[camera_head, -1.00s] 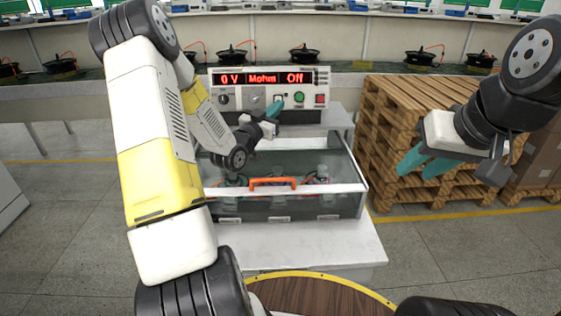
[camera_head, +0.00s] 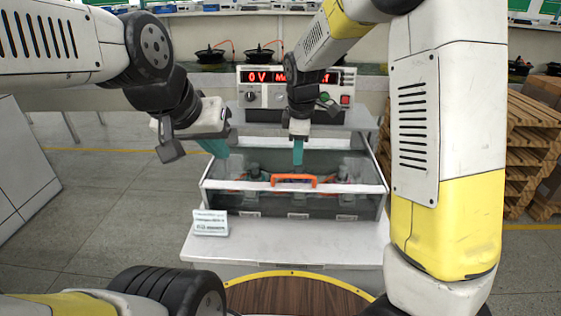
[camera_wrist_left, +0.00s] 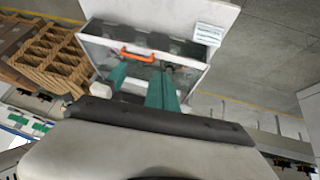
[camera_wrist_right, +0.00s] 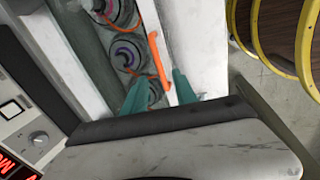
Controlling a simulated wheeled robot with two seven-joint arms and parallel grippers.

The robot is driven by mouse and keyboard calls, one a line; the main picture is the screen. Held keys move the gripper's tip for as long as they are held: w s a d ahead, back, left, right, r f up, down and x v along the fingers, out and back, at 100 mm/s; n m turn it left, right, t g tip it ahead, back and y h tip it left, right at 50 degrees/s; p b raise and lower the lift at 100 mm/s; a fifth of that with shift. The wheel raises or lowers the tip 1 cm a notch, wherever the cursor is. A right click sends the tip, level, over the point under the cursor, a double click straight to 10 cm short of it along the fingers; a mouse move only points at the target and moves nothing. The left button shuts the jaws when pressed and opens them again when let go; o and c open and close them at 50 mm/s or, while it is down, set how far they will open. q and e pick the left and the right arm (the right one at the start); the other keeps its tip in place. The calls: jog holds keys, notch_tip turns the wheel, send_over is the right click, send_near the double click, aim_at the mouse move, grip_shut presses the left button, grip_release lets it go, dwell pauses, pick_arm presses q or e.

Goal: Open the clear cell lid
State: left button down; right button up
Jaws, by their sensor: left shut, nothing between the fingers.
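The clear cell lid (camera_head: 350,168) lies shut on the test cell, with motor parts dimly visible beneath it. Its orange handle (camera_head: 293,179) is at the middle of the front edge. My right gripper (camera_head: 298,160) points down just behind the handle. In the right wrist view its fingers (camera_wrist_right: 158,86) are apart, and the handle (camera_wrist_right: 156,62) runs between their tips in the picture; contact cannot be told. My left gripper (camera_head: 218,150) is shut and empty, above the lid's back left side. The handle also shows in the left wrist view (camera_wrist_left: 136,56).
A tester with a red display (camera_head: 262,76) stands behind the cell. A small label sign (camera_head: 210,222) stands on the white table (camera_head: 290,245) in front. Wooden pallets (camera_head: 530,150) are at the right.

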aim_at(293, 176)
pick_arm(q)
jog(key=shift+s+f+g, duration=0.1)
jog(key=shift+s+g, duration=0.2)
jog(key=shift+s, duration=0.95)
pick_arm(e)
jog(key=shift+n, duration=0.3)
jog(key=f, duration=0.2)
jog(key=w+f, duration=0.1)
jog(key=f, duration=0.2)
jog(key=w+a+f, duration=0.1)
jog(key=f, duration=0.2)
jog(key=shift+a+f, duration=0.1)
jog(key=shift+f, duration=0.15)
grip_shut()
